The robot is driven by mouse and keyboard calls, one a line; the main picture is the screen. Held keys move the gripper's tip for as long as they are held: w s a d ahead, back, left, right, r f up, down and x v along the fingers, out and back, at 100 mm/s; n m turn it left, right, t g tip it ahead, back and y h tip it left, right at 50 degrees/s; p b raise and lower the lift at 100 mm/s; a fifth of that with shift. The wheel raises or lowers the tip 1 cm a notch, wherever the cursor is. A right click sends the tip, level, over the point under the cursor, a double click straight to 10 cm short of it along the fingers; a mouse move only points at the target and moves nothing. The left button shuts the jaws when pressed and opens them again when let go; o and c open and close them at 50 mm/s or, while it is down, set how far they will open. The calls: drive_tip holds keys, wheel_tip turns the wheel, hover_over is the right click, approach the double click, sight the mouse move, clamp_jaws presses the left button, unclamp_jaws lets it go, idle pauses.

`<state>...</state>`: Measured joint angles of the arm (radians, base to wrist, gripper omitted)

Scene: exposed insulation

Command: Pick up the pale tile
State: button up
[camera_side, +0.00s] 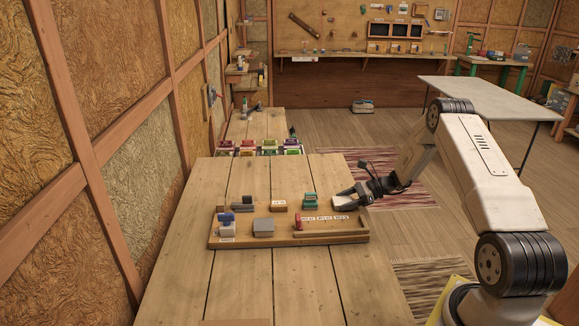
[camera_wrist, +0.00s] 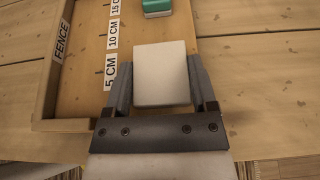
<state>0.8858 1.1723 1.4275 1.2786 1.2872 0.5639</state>
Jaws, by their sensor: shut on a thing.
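The pale tile (camera_wrist: 161,76) is a cream-white, flat square piece seen from above in the wrist view. My gripper (camera_wrist: 161,88) has one grey finger on each side of it and is shut on it. In the side view my gripper (camera_side: 346,198) is near the right end of the wooden tray (camera_side: 290,242), by the table's right side. The tile overlaps the tray's edge in the wrist view; I cannot tell how high it is.
A green block (camera_side: 310,201) stands near the tray's back edge, left of my gripper. A grey block (camera_side: 264,227) and a blue-and-white piece (camera_side: 227,225) are on the tray. The wooden table (camera_side: 280,290) is clear in front.

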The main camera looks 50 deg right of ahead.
drive_tip(key=shift+r, duration=0.15)
drive_tip(key=shift+r, duration=0.85)
drive_tip(key=s+a+r, duration=0.6)
drive_tip(key=s+r, duration=0.5)
drive_tip(key=s, duration=0.1)
drive_tip(key=shift+s+a, duration=0.15)
drive_tip(key=shift+s, duration=0.1)
drive_tip(key=w+a+r+m+t+h, duration=0.1)
drive_tip(key=w+a, duration=0.3)
drive_tip(key=a, duration=0.5)
drive_tip(key=w+a+r+m+t+h, duration=0.1)
drive_tip(key=w+a+m+t+h, duration=0.1)
drive_tip(key=a, duration=0.7)
drive_tip(key=shift+w+a+r+m+h, duration=0.4)
drive_tip(key=shift+w+m+h, duration=0.4)
drive_tip(key=shift+w, duration=0.3)
